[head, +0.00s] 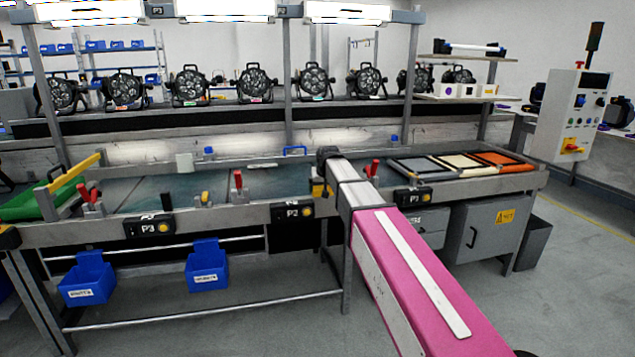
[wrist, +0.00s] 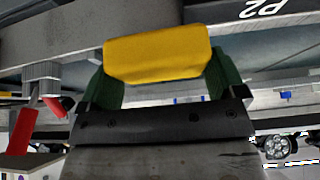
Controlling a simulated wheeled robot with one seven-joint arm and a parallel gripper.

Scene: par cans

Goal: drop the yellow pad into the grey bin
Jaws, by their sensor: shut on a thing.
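The yellow pad (wrist: 158,54) is held between the two green fingers of my gripper (wrist: 163,75) in the wrist view. My gripper is shut on it. In the head view a small part of the yellow pad (head: 319,189) shows beside my wrist, over the front edge of the bench near the P2 label. My arm hides most of the gripper (head: 321,186) there. A dark grey bin (head: 532,244) stands on the floor at the right, beside the grey cabinet, well apart from my gripper. Its inside is not visible.
The long bench (head: 225,220) crosses the view, with red clamps (head: 239,181) along its front. Trays with grey, cream and orange pads (head: 500,159) lie at its right end. Two blue bins (head: 207,267) hang below. A control box (head: 578,115) stands at the right. The floor at front right is clear.

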